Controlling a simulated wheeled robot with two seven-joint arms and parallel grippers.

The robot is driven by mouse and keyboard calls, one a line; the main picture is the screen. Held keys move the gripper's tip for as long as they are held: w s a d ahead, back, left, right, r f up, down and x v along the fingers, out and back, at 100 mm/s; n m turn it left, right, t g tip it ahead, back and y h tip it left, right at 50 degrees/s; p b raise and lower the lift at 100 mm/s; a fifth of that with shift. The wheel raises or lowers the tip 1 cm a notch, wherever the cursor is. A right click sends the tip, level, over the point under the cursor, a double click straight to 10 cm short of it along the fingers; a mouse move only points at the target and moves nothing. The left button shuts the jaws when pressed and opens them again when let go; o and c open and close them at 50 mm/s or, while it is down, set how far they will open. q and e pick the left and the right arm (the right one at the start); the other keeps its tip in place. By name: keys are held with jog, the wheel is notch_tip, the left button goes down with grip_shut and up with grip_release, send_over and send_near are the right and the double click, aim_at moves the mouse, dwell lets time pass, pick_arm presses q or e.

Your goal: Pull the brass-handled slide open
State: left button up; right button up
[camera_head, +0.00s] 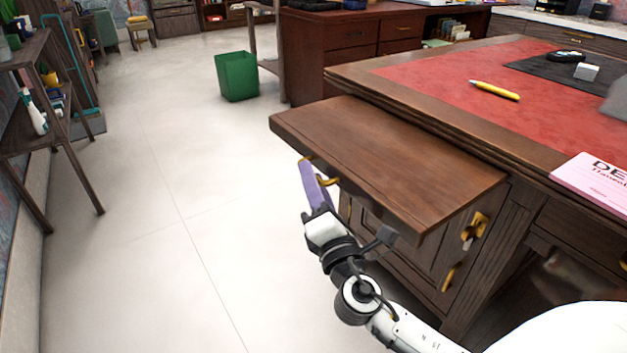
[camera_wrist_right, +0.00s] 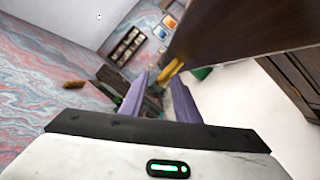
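The slide (camera_head: 385,150) is a dark brown wooden board that sticks well out of the desk's left side, below the desktop. Its curved brass handle (camera_head: 329,181) is on the outer front edge, partly hidden by a finger. My right gripper (camera_head: 312,180) has purple fingers and is at this handle, below the board's edge. In the right wrist view the fingers of my right gripper (camera_wrist_right: 160,88) stand apart with a visible gap. The brass handle (camera_wrist_right: 171,71) shows close to the right-hand fingertip there; I cannot tell whether they touch. My left gripper is not in view.
The desk (camera_head: 455,125) has a red leather top with a yellow pen (camera_head: 495,90) and a pink booklet (camera_head: 594,183). A cabinet door with brass fittings (camera_head: 475,230) is below the slide. A green bin (camera_head: 237,77) stands behind. The floor left of the slide is clear.

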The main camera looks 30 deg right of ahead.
jog(key=v, duration=1)
jog(key=shift+s+b, duration=0.15)
jog(key=shift+b, duration=0.3)
